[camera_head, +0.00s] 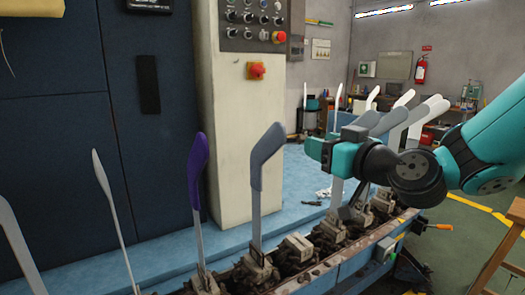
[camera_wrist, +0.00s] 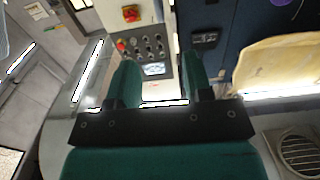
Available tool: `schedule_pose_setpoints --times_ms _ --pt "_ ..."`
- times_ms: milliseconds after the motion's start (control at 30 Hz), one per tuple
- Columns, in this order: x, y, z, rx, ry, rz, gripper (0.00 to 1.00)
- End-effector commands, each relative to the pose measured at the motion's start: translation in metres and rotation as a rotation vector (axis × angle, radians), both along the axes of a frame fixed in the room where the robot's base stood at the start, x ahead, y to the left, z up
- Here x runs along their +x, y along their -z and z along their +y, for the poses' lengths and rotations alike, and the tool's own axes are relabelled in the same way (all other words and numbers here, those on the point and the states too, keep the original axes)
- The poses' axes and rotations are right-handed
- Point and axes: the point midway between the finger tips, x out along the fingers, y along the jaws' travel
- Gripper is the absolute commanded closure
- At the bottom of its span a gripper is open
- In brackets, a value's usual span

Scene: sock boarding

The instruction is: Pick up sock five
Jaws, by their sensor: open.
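Upright foot-shaped boards stand in a row on a machine rail (camera_head: 350,254). One carries a purple sock (camera_head: 196,175), and to its right one is blue-grey (camera_head: 266,160). Paler grey and white forms (camera_head: 412,116) stand behind my gripper. No number shows, so I cannot tell which is sock five. My teal gripper (camera_head: 312,149) is right of the blue-grey form, apart from it, and points left. In the wrist view my gripper's two fingers (camera_wrist: 160,65) are apart with nothing held between them.
A control panel with a red button (camera_head: 257,70) is on a pale column behind the row. Dark blue cabinets (camera_head: 60,130) fill the left. A yellow cloth (camera_head: 30,7) is at top left. A wooden stand (camera_head: 503,245) is at lower right. Green floor (camera_head: 450,255) is open beside the rail.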

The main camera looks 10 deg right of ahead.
Motion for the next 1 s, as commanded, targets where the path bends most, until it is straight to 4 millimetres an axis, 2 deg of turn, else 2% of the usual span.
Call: schedule_pose_setpoints --times_ms 33,233,500,767,1000 --pt "0.004 -0.006 0.002 0.003 0.001 0.010 0.54" --pt "0.033 -0.005 0.012 0.001 -0.001 0.009 0.54" --pt "0.083 -0.004 0.029 0.000 -0.002 0.006 0.54" --pt "0.101 0.000 0.034 0.000 0.000 0.005 0.54" --pt "0.132 0.002 0.043 -0.001 -0.001 0.005 0.54"
